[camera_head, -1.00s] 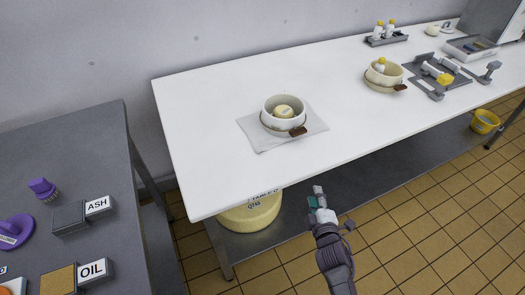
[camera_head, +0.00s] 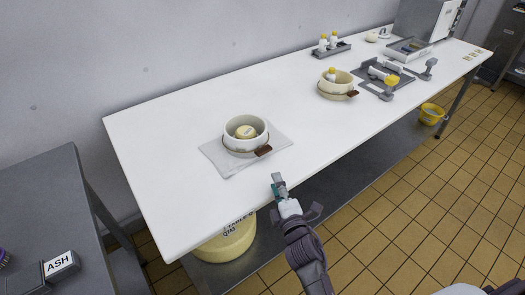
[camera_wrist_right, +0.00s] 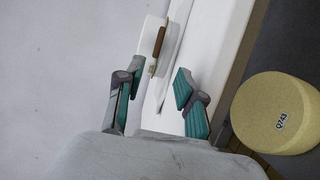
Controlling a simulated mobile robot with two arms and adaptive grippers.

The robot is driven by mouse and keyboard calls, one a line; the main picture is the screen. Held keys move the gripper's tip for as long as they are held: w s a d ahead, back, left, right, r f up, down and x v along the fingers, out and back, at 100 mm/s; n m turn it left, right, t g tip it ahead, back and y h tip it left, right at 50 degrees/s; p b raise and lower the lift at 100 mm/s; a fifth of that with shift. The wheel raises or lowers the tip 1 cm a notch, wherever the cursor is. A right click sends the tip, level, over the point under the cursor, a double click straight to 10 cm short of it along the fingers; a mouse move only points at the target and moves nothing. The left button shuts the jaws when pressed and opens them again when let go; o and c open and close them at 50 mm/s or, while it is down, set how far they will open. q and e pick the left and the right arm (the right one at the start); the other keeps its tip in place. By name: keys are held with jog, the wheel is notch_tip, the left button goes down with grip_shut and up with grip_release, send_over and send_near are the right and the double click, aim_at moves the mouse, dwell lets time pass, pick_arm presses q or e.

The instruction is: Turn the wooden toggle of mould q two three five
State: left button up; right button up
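A cream round mould (camera_head: 245,134) with a pale yellow piece inside stands on a grey mat near the front of the white table. Its brown wooden toggle (camera_head: 264,150) sticks out at the front right; it also shows in the right wrist view (camera_wrist_right: 159,42). A second similar mould (camera_head: 337,83) with a brown toggle (camera_head: 352,94) stands farther back right. I cannot read a number on either. My right gripper (camera_head: 279,182) is at the table's front edge, below and apart from the nearer toggle. Its fingers are spread and empty in the right wrist view (camera_wrist_right: 158,78). My left gripper is not in view.
A grey table (camera_head: 40,200) with an ASH block (camera_head: 60,264) is at left. A bottle rack (camera_head: 330,50) and grey fixtures stand at the back. Tabletop between the moulds is clear.

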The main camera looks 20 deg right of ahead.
aim_at(265, 152)
jog(key=shift+w+r, duration=0.15)
jog(key=shift+w, duration=0.2)
jog(key=w, duration=1.2)
jog(key=shift+w+d, duration=0.15)
jog(key=shift+w, duration=0.2)
grip_shut()
